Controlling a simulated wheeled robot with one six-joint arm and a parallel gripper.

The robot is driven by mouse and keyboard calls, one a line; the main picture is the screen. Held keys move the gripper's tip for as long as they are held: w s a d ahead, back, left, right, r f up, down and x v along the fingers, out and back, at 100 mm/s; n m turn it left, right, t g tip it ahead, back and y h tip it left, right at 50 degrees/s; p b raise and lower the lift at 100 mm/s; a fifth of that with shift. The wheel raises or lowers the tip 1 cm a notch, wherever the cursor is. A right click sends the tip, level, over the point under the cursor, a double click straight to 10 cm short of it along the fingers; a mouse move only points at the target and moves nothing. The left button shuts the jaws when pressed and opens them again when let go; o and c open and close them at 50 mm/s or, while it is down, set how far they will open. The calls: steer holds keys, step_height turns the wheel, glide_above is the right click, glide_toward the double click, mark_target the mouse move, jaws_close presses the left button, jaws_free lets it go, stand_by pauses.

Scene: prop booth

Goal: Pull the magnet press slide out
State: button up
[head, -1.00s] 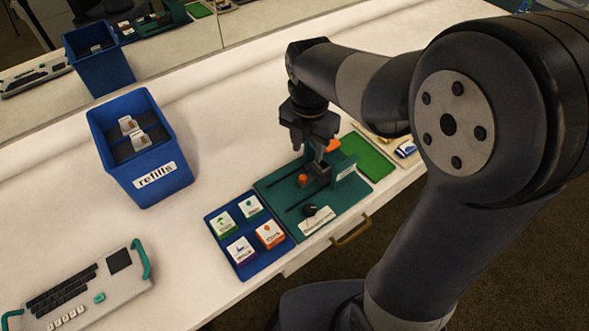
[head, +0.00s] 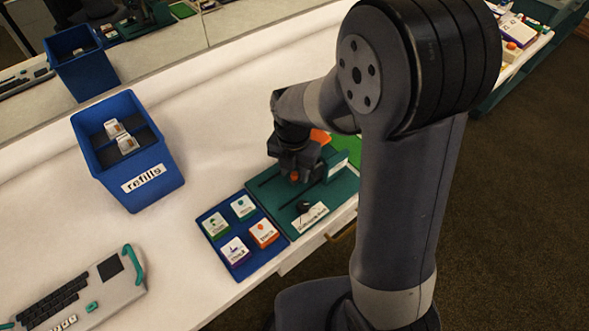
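The magnet press (head: 275,200) has a teal base with dark slots and sits near the table's front edge. A small orange knob (head: 294,177) shows on it, just below my gripper. A black knob (head: 303,207) and a white label (head: 311,217) are at the front of the base. My gripper (head: 296,172) points down over the press, at the orange knob. The fingertips are dark and small here, and I cannot tell whether they close on the knob or only stand beside it. My wrist and arm hide part of the press's back.
A blue tray (head: 250,268) with several small tiles lies left of the press. A blue refills bin (head: 112,187) stands further left, and a grey keyboard device (head: 85,306) is at the front left. A green mat (head: 345,148) lies behind the press. The white table between bin and press is clear.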

jaws_close()
stand_by(0.5)
